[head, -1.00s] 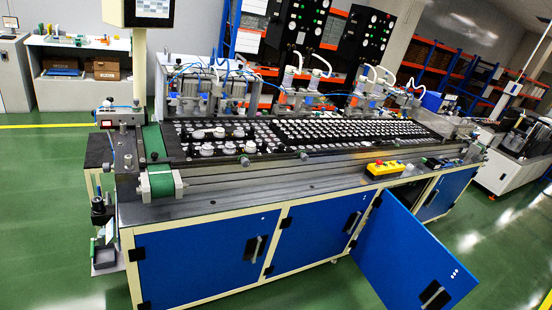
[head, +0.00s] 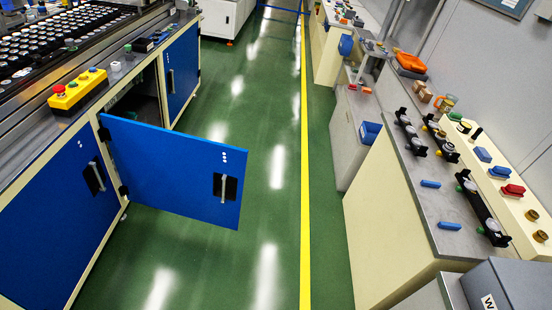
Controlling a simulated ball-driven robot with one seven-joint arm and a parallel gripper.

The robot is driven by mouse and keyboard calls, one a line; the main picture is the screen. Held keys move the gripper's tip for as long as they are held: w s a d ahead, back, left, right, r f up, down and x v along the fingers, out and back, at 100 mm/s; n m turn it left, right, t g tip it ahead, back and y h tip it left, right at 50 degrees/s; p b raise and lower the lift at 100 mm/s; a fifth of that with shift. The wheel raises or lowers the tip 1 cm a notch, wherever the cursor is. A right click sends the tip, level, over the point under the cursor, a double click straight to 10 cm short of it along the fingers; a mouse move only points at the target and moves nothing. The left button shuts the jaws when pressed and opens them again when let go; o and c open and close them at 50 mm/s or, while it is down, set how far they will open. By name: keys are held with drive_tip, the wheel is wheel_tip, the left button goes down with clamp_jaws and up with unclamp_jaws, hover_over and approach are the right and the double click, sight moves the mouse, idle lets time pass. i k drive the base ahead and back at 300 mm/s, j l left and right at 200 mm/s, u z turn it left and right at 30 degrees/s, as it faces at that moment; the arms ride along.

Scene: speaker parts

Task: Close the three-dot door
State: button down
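The three-dot door (head: 170,165) is a blue panel with white dots near its upper free corner. It stands wide open, swung out from the machine's cabinet over the green floor, left of the middle in the head view. Its dark handle plate with a pale grip (head: 225,187) is near the free edge, facing me. Black hinges (head: 104,134) hold its left edge to the cream cabinet frame. The dark cabinet opening (head: 140,98) shows behind it, partly hidden by the door. My gripper is not in view.
A closed blue door (head: 55,215) lies nearer, and another closed blue door (head: 181,75) lies beyond the opening. A yellow button box (head: 78,90) sits on the machine's edge. Cream workbenches (head: 390,220) line the right. The green aisle (head: 235,265) between is clear.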

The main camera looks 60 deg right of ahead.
sight(194, 178)
drive_tip(key=z, duration=0.75)
drive_tip(key=j+z, duration=0.25)
drive_tip(key=j, duration=0.6)
drive_tip(key=j+z, duration=0.25)
drive_tip(key=j, duration=0.6)
drive_tip(key=i+j, duration=0.1)
drive_tip(key=i, duration=1.3)
drive_tip(key=i+j, duration=0.15)
drive_tip(key=i, duration=0.55)
